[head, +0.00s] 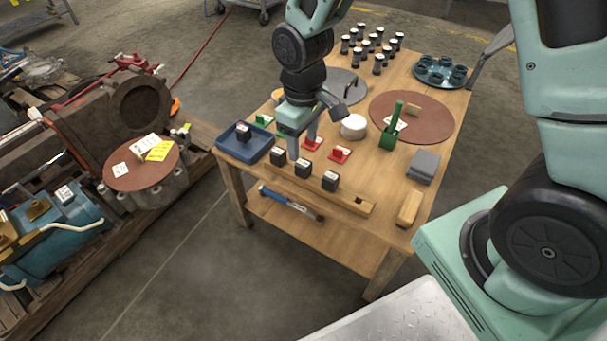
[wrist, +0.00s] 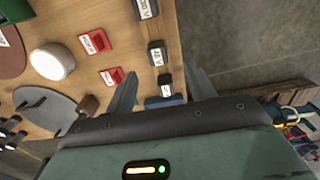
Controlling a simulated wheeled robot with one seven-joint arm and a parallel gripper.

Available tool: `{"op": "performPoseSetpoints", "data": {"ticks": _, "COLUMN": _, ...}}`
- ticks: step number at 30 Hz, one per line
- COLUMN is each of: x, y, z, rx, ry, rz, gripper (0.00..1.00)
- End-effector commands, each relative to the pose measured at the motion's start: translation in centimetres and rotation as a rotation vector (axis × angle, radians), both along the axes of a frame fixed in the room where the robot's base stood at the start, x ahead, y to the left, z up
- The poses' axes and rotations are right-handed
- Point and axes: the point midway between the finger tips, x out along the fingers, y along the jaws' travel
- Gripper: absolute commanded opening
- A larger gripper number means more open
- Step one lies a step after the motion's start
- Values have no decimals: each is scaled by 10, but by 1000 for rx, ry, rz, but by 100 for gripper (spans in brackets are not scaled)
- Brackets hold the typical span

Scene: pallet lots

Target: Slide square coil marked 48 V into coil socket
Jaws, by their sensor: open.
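Three black square coils with white labels stand in a row on a wooden rail (head: 345,198): a left one (head: 278,155), a middle one (head: 303,168) and a right one (head: 330,181). Another black coil (head: 243,131) sits in the blue tray (head: 225,144). My gripper (head: 304,146) is open and empty above the left end of the row. In the wrist view the left coil (wrist: 165,84) shows between the fingertips, apart from them. The right coil's label (wrist: 146,8) seems to read 220 V. I cannot make out the coil socket.
Red labelled pieces (head: 340,154), a white round tub (head: 353,126) and a green holder (head: 388,138) stand behind the rail. Grey blocks (head: 424,166) and a wooden block (head: 409,208) are at the right. A pallet with machinery (head: 150,185) stands left, across a floor gap.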

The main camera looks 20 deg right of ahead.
Motion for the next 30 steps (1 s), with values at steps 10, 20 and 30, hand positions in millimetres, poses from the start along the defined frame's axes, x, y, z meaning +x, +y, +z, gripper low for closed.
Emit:
{"op": "performPoseSetpoints", "data": {"ticks": 10, "x": 0, "y": 0, "z": -36, "rx": 0, "ry": 0, "rz": 0, "gripper": 55}}
{"op": "performPoseSetpoints", "data": {"ticks": 20, "x": 4, "y": -3, "z": -77, "rx": -1, "ry": 1, "rz": -1, "gripper": 55}}
{"op": "performPoseSetpoints", "data": {"ticks": 30, "x": 4, "y": -3, "z": -86, "rx": 0, "ry": 0, "rz": 0, "gripper": 55}}
